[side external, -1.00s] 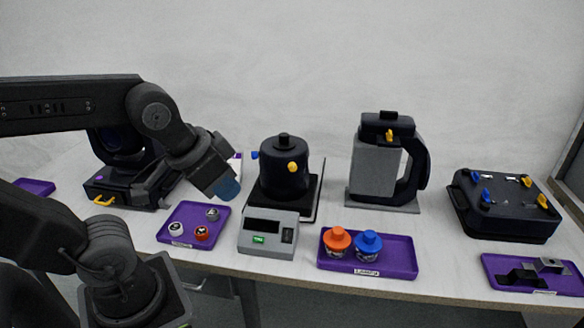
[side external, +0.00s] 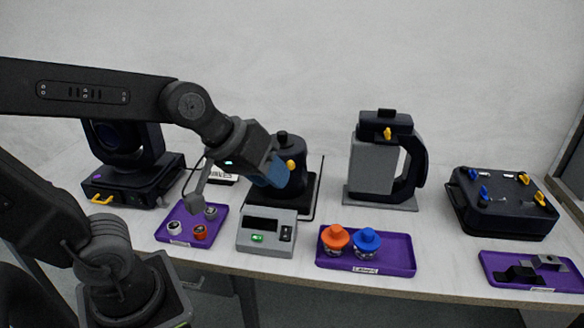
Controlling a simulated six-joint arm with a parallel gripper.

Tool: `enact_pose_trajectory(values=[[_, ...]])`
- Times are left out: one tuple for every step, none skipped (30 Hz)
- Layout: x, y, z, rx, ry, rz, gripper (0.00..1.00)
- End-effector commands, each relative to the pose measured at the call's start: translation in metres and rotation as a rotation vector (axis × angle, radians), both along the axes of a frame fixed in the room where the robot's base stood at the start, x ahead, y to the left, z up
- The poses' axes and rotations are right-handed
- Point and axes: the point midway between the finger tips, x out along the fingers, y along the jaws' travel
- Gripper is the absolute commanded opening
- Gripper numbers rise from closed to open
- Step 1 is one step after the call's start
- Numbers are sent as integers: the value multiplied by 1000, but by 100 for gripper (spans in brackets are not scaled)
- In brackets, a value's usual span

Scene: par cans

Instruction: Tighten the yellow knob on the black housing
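A black round housing (side external: 290,143) stands on a black base plate behind the scale. A yellow knob (side external: 291,165) shows on its front face. My gripper (side external: 275,175) has blue fingertips and is in front of the housing, just left of the yellow knob. It covers the housing's left and lower front. I cannot tell whether the fingertips touch the housing or the knob, or whether they are apart. The blue knob that was on the housing's left side is hidden.
A grey scale (side external: 267,231) stands below my gripper. Purple trays hold small pots (side external: 192,238) and orange- and blue-capped jars (side external: 407,243). A grey-black unit (side external: 372,168) with a yellow knob and a black case (side external: 500,212) with several knobs stand right. Bare table lies between them.

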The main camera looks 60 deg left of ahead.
Motion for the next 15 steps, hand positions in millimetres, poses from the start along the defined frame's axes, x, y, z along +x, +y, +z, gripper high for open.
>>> enact_pose_trajectory(values=[[24,-10,0,-127,-18,107,35],[39,-14,1,-213,-36,186,38],[59,-19,2,-328,-58,295,42],[74,-22,2,-412,-72,379,45],[88,-23,1,-496,-87,466,48],[106,-24,-1,-605,-107,583,50],[119,-24,-3,-685,-123,672,50],[132,-23,-7,-764,-140,762,50],[148,-20,-13,-864,-167,883,50],[159,-17,-18,-937,-191,973,50],[169,-13,-24,-1010,-216,1064,50],[181,-7,-34,-1099,-257,1184,50],[188,-3,-42,-1165,-294,1270,50],[195,3,-50,-1228,-336,1357,50],[202,11,-62,-1307,-401,1466,50]])
